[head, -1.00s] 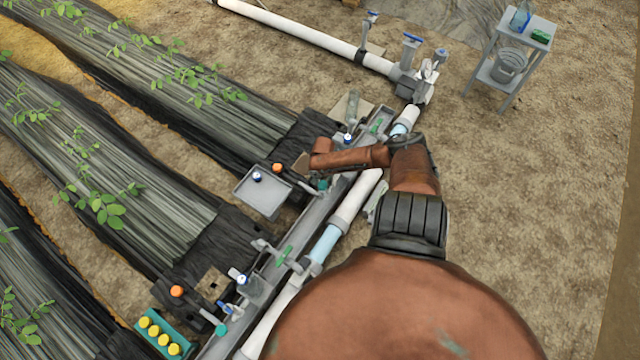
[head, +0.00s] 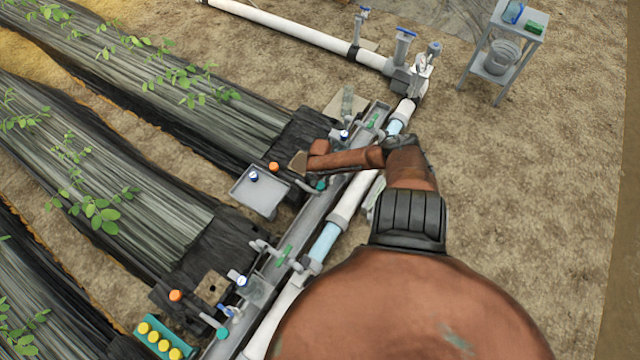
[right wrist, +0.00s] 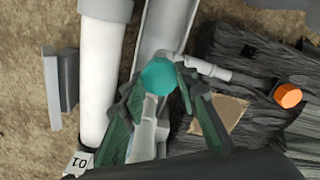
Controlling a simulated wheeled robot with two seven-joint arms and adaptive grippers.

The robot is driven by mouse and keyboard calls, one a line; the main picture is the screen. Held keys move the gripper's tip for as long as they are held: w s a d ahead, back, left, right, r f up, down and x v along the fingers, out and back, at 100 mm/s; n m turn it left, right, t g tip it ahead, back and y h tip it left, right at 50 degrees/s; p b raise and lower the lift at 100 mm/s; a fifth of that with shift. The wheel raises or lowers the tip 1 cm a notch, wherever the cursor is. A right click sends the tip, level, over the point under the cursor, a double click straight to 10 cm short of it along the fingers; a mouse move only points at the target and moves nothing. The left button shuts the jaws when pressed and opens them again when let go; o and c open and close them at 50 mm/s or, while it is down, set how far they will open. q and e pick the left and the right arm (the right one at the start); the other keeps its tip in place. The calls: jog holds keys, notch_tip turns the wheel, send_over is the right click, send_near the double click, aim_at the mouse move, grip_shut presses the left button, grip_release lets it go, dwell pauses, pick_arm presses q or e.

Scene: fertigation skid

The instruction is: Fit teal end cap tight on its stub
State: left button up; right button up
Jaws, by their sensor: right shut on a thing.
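The teal end cap (right wrist: 158,76) is between the dark green fingers of my right gripper (right wrist: 157,88) in the right wrist view. My right gripper is shut on it. A pale grey stub pipe (right wrist: 147,112) lies just under the cap, in line with it; I cannot tell how far the cap sits on it. In the head view a small teal spot of the cap (head: 320,185) shows below my brown right arm, which hides most of the gripper. My left gripper is not in view.
A grey channel (head: 334,198) and white main pipe (head: 352,198) run beside the cap. A grey tray (head: 261,191) with a blue-topped bottle is at left. An orange cap (right wrist: 288,95) is nearby. Another teal cap (head: 222,333) is lower left. Bare soil lies at right.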

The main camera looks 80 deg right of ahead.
jog(key=shift+f, duration=0.65)
jog(key=shift+f, duration=0.25)
jog(key=shift+f, duration=0.25)
dwell(0.7)
jog(key=o, duration=0.5)
jog(key=shift+f, duration=0.35)
dwell(0.4)
jog(key=shift+c, duration=0.7)
